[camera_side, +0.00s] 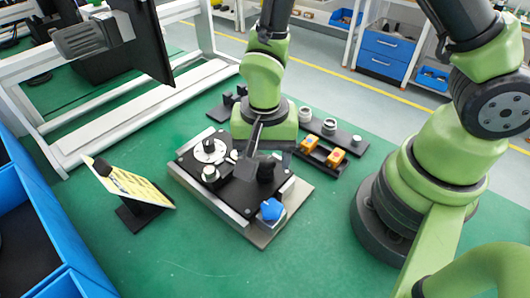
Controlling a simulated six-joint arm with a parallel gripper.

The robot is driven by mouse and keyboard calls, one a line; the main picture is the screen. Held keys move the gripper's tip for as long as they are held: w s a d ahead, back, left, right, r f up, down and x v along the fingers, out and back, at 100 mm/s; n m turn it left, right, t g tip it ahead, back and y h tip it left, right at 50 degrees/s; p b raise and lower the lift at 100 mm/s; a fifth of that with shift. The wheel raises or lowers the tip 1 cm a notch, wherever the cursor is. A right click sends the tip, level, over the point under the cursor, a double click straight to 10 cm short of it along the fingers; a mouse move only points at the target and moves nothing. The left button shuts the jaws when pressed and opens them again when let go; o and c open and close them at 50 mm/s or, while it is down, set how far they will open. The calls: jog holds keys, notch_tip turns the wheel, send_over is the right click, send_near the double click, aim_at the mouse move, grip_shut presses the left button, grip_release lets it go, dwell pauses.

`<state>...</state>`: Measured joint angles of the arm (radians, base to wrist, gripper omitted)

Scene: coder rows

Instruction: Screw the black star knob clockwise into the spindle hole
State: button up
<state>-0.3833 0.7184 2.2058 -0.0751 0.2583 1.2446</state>
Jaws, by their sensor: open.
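A black knob (265,170), which looks like the star knob, stands on the right part of the black-topped fixture (240,188) at the middle of the green table. Its lobes are too small to make out, and I cannot tell whether it is seated in a hole. My gripper (251,152) is open, pointing down over the back part of the fixture, just behind and left of the black knob. I see nothing held in it. The spindle hole cannot be made out; the gripper and knob may hide it.
The fixture also carries a white dial (209,151), a silver knob (210,174) and a blue knob (271,209). Racks with orange-topped parts (336,157) and silver parts (329,126) lie behind right. A tilted yellow card (135,184) stands left. The front table is clear.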

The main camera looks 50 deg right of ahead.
jog(key=n, duration=1)
jog(key=shift+n, duration=0.3)
jog(key=shift+c, duration=0.4)
